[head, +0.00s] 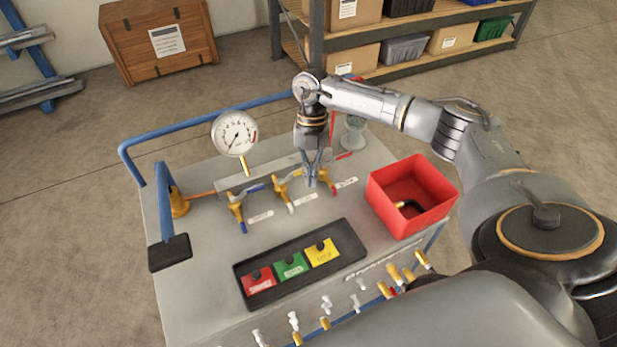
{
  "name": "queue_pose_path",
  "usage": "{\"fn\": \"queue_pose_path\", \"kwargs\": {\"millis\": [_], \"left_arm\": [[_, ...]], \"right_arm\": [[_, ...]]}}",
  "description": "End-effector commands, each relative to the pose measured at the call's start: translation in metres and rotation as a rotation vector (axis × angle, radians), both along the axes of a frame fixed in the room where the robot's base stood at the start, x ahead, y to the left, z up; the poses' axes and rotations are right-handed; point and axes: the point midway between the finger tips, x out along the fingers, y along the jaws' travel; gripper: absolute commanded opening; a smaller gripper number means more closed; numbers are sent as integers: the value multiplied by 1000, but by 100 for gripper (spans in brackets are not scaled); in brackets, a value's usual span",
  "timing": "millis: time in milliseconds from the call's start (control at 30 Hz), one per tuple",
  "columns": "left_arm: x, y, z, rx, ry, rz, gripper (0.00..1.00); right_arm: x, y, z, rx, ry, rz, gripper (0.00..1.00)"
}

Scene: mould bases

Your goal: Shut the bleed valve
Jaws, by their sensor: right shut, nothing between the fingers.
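Three brass valves stand in a row on the grey cart top: a left one with blue parts (236,207), a middle one with white parts (281,187), and a right one with red parts (334,189). Each has a small label in front; the right label (346,182) is too small to read surely, so I cannot confirm which is the bleed valve. My right gripper (311,182) points down, shut and empty, between the middle and right valves. It hides much of the right valve's body; I cannot tell whether it touches it. My left gripper is out of view.
A pressure gauge (234,134) stands behind the left valve. A red bin (383,202) with a dark and brass item sits at right. A black tray (345,232) holds red, green and yellow tags. Blue rails (205,124) edge the cart.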

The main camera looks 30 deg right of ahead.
Motion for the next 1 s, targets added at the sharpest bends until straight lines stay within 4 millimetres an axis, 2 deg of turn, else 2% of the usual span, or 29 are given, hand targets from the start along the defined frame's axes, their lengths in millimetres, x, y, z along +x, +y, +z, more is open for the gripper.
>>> {"fn": "queue_pose_path", "kwargs": {"millis": [100,200,400,500,800,1000], "left_arm": [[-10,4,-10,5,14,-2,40],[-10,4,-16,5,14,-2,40],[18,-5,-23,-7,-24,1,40],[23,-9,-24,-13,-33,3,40],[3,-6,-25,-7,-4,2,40],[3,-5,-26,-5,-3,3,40]], "right_arm": [[7,0,16,1,-2,-1,0],[12,-1,32,0,-1,1,0],[22,-2,63,1,1,1,0],[24,-2,72,1,2,1,0],[25,-3,78,1,6,1,0],[25,-3,78,1,6,2,0]]}}
